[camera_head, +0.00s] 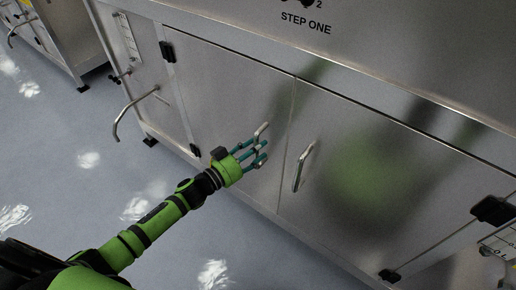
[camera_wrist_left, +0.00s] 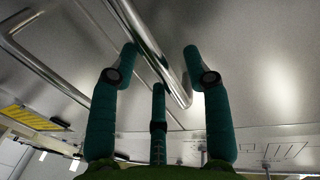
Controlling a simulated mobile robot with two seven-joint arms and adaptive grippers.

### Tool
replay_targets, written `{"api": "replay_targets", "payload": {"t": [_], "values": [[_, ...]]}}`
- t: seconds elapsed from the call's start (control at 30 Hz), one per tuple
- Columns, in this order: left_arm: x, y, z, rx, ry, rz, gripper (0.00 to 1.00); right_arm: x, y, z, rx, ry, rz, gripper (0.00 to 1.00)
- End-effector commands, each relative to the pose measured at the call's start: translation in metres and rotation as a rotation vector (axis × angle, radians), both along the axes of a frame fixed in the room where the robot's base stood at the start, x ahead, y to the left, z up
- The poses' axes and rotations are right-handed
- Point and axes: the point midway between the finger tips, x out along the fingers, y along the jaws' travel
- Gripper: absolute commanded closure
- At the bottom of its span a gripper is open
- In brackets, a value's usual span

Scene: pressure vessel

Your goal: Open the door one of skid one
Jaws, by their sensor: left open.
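The steel skid marked STEP ONE has two flat doors side by side, the left door (camera_head: 222,95) and the right door (camera_head: 375,165). Both look shut. The left door's bar handle (camera_head: 261,131) is close to its free edge. My left gripper (camera_head: 260,152) is at this handle with its teal fingers open. In the left wrist view the handle (camera_wrist_left: 158,62) runs slantwise between the spread fingers (camera_wrist_left: 160,70); I cannot tell whether they touch it. The right door's handle (camera_head: 303,166) is upright and free. My right gripper is out of view.
Black hinges (camera_head: 167,51) sit at the left door's outer edge, and others (camera_head: 492,210) at the right door's outer edge. A curved pipe handle (camera_head: 130,108) sticks out at the skid's left end. Another steel unit stands at top left. The grey floor (camera_head: 75,150) on the left is clear.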

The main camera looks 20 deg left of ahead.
Motion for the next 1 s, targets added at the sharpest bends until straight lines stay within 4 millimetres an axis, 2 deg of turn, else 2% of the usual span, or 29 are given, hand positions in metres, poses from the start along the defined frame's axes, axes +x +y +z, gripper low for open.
{"api": "replay_targets", "payload": {"t": [0.1, 0.37, 0.4, 0.47, 0.5, 0.77, 0.87, 1.0], "values": [[0.006, -0.003, 0.000, 0.002, 0.000, 0.000, 0.51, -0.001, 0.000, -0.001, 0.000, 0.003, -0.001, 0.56], [0.007, -0.004, 0.000, 0.002, 0.001, 0.001, 0.51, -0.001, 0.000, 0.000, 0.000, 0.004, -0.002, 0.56], [0.007, -0.004, 0.000, 0.002, 0.001, 0.001, 0.67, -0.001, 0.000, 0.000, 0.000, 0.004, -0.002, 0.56], [0.007, -0.004, 0.000, 0.002, 0.001, 0.001, 0.91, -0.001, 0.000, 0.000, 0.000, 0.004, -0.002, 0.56], [0.007, -0.004, 0.000, 0.002, 0.001, 0.001, 1.00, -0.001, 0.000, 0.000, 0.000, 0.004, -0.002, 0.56], [0.005, -0.002, -0.001, 0.003, 0.001, -0.004, 1.00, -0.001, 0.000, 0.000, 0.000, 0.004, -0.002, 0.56], [-0.001, 0.001, -0.001, 0.005, 0.003, -0.020, 1.00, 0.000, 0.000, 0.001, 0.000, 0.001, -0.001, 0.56], [-0.020, 0.012, -0.002, 0.008, 0.005, -0.073, 1.00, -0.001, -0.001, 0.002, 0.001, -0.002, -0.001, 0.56]]}}
